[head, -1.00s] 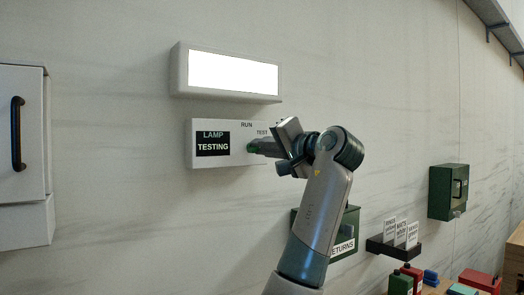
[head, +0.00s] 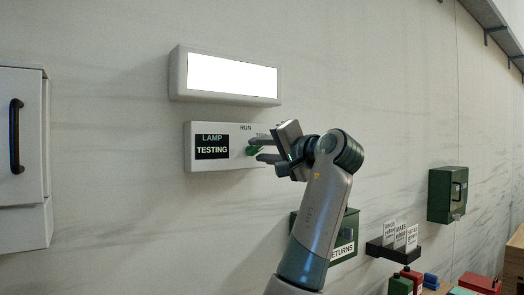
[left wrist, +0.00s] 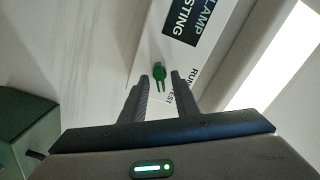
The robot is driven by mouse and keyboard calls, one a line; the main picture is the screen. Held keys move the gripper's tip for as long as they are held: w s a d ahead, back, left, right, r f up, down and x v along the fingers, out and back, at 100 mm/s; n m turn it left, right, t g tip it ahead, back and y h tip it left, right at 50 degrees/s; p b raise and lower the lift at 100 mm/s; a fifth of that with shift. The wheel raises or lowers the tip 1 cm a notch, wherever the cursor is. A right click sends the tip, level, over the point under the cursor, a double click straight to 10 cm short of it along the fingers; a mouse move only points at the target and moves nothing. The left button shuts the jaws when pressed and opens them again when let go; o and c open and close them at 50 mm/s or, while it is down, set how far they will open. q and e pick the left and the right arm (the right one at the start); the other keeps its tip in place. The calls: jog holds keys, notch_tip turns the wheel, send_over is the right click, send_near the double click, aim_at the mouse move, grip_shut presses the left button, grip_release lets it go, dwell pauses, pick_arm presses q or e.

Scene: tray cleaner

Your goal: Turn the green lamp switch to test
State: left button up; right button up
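The green lamp switch (head: 252,150) is on a white wall box (head: 222,165) with RUN and TEST marked above it. The box's black display (head: 212,146) reads LAMP TESTING. My left gripper (head: 262,149) is open at the switch, with its two fingers apart. In the left wrist view the green switch (left wrist: 159,76) shows just beyond and between the fingertips (left wrist: 160,80), with a gap visible on both sides. The fingers partly cover the TEST label in the head view, and the switch's exact pointing direction is hard to tell. My right gripper is not in view.
A lit white lamp panel (head: 232,76) is above the switch box. A white cabinet (head: 22,150) is at the left. A green RETURNS box (head: 343,248), a card rack (head: 394,250) and a green wall box (head: 447,195) are at the right. The wall left of the switch box is clear.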

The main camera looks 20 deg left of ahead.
pick_arm(q)
jog(key=shift+s+d+f+b, duration=0.1)
jog(key=shift+s+d+b, duration=0.15)
jog(key=shift+d+b, duration=0.1)
jog(key=b+v, duration=0.6)
jog(key=v, duration=1)
jog(key=shift+s+d+b, duration=0.15)
jog(key=shift+d+b, duration=0.1)
jog(key=shift+b, duration=0.15)
